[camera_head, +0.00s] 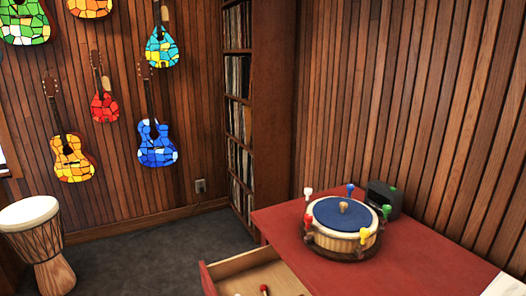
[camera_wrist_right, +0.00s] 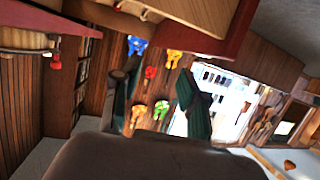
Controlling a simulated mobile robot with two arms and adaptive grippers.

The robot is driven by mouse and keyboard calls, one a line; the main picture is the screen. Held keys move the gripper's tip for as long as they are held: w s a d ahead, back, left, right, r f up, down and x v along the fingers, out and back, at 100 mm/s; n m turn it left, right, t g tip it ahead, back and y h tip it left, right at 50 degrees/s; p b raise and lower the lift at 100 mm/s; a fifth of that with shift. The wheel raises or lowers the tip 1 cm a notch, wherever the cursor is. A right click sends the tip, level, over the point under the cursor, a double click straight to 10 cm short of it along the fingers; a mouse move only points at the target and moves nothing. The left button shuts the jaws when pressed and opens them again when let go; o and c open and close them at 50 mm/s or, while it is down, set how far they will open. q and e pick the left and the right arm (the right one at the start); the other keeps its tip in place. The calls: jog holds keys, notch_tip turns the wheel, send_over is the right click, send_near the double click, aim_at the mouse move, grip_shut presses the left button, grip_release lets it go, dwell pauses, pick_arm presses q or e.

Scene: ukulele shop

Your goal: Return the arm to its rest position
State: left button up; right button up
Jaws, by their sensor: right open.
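My right gripper (camera_wrist_right: 158,82) shows only in the right wrist view. Its two dark fingers stand apart with nothing visible between them, and its dark body fills the bottom of that view. The head view shows neither gripper. The red table (camera_head: 430,266) is at the lower right of the head view, and its red edge (camera_wrist_right: 240,32) shows at the top of the wrist view. My left gripper is out of sight.
A round drum-like stand (camera_head: 338,241) with coloured pegs sits on the table beside a dark box (camera_head: 385,200). The table's drawer (camera_head: 247,265) is open. A djembe (camera_head: 42,250) stands at left, a record shelf (camera_head: 270,100) behind. Colourful ukuleles hang on the wall.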

jog(key=s+d+f+m+g+h, duration=0.2)
jog(key=s+d+m+g+h, duration=0.3)
jog(key=s+d+g+h, duration=0.55)
jog(key=s+f+y, duration=0.1)
jog(key=s+f, duration=0.2)
jog(key=f, duration=1.1)
jog(key=s+f+y, duration=0.1)
jog(key=s+f, duration=0.2)
jog(key=f, duration=1)
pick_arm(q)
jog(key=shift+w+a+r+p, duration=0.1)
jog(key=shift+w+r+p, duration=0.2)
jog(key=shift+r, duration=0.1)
pick_arm(e)
jog(key=s+d+f, duration=0.1)
jog(key=s+f, duration=0.6)
jog(key=s+d+f, duration=0.2)
jog(key=s+f, duration=0.5)
jog(key=s, duration=0.1)
jog(key=shift+d+f, duration=0.15)
jog(key=shift+d, duration=0.1)
